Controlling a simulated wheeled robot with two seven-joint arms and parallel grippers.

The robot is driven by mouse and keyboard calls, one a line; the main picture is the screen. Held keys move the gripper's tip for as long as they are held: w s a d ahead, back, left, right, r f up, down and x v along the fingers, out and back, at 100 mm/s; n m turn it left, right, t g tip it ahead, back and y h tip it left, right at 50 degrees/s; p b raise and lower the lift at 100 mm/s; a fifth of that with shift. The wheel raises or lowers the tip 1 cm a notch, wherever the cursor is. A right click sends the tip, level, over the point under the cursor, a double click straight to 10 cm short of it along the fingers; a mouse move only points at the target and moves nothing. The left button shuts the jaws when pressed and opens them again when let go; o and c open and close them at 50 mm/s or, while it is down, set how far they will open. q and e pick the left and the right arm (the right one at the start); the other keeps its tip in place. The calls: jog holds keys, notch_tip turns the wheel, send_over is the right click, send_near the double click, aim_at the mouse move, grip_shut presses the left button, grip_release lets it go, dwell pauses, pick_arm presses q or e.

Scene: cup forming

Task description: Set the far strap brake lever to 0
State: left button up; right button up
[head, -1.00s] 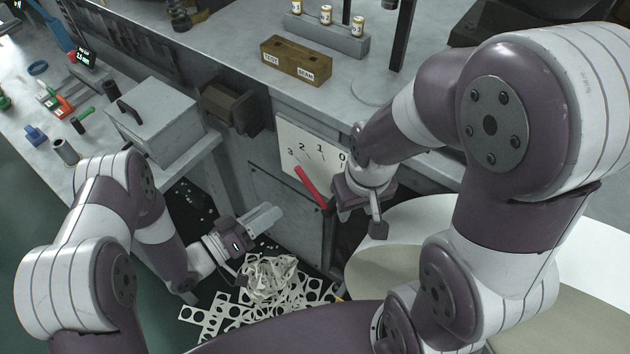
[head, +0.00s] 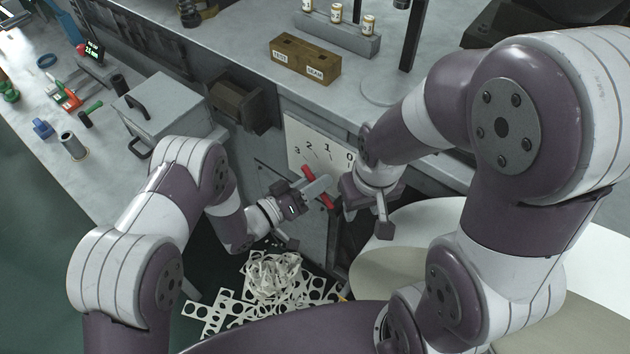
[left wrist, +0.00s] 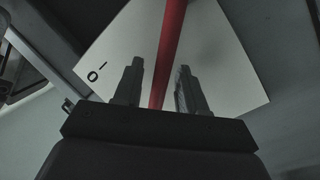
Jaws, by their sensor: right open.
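The red brake lever (head: 329,203) stands in front of a white scale plate (head: 322,137) marked 3, 2, 1, 0, on the machine's front. Its upper end leans up and left, toward the 3 side. My left gripper (head: 320,187) is at the lever and covers its middle in the head view. In the left wrist view, the lever (left wrist: 172,40) runs between the two open fingers, with a gap on each side; the 0 shows at left on the plate (left wrist: 225,75). My right gripper (head: 366,212) is open and empty, right of the lever.
A round white table (head: 440,215) lies at right, below my right arm. Punched sheet scrap (head: 270,285) lies on the floor below my left gripper. A grey box (head: 170,115) stands on the left bench. A wooden block (head: 305,60) sits on the machine top.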

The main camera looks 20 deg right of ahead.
aim_at(329, 201)
pick_arm(q)
grip_shut()
jog(key=shift+r, duration=0.1)
jog(key=shift+s+d+r+m+p, duration=0.3)
jog(key=shift+s+r+m+p, duration=0.1)
jog(key=shift+m+p, duration=0.2)
jog(key=shift+s+d+r+m+y+p, duration=0.2)
jog(key=shift+s+d+m+y+p, duration=0.1)
jog(key=shift+m, duration=0.25)
jog(key=shift+s+d+r+m+y+p, duration=0.15)
jog(key=shift+s+r+m+y+p, duration=0.1)
jog(key=shift+m, duration=0.3)
jog(key=shift+s+d+r+m+y+p, duration=0.1)
jog(key=shift+s+d+m+y+p, duration=0.2)
jog(key=shift+s+d+m, duration=0.45)
jog(key=shift+s+d+m+y, duration=0.25)
jog(key=shift+s+m, duration=0.25)
jog(key=shift+m, duration=0.65)
jog(key=shift+o, duration=0.3)
grip_release()
